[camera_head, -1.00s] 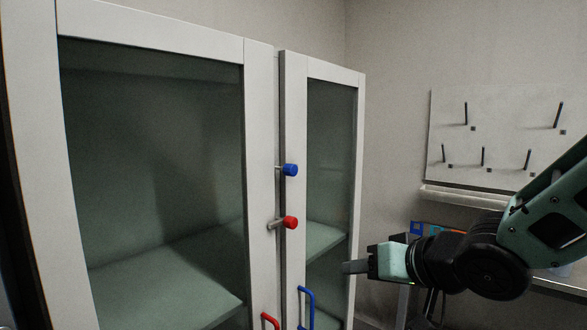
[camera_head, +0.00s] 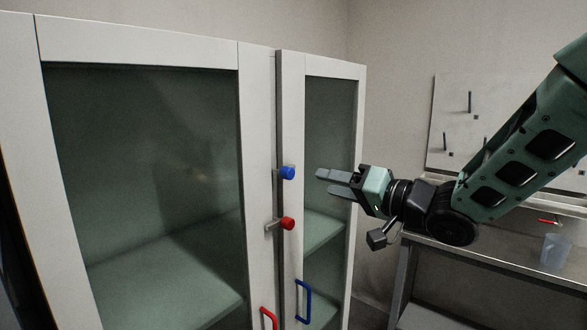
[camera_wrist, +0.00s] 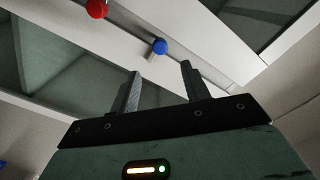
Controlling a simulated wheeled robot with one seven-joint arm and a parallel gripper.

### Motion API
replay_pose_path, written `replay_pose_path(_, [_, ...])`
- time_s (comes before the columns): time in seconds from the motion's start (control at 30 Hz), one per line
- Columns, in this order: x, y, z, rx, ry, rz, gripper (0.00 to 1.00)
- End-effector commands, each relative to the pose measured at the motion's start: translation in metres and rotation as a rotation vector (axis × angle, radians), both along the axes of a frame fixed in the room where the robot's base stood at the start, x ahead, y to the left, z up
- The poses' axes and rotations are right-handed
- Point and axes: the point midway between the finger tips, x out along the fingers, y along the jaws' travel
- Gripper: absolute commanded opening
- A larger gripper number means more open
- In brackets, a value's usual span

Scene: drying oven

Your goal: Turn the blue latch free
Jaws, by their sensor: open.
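The blue latch (camera_head: 287,173) is a round blue knob on a short stem at the seam between the two cabinet doors. In the wrist view the blue latch (camera_wrist: 160,46) lies beyond the fingertips, between their lines. My gripper (camera_head: 327,182) is open and empty, to the right of the blue latch at about its height, with a gap between. Its two fingers (camera_wrist: 160,68) also show in the wrist view. A red latch (camera_head: 287,223) sits just below the blue one, and the red latch (camera_wrist: 97,8) shows at the wrist view's top left.
A red handle (camera_head: 268,319) is on the left glass door and a blue handle (camera_head: 304,301) on the right one. A pegboard (camera_head: 450,110) hangs on the right wall. A bench (camera_head: 480,258) with a clear cup (camera_head: 554,250) stands below it.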

Motion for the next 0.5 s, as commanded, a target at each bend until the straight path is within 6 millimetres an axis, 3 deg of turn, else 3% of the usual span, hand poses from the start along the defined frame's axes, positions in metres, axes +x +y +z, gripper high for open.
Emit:
replay_pose_path(0.2, [0.028,0.038,0.003,-0.001,0.002,0.004,0.46])
replay_pose_path(0.5, [0.058,0.074,0.002,-0.002,0.000,0.000,0.46])
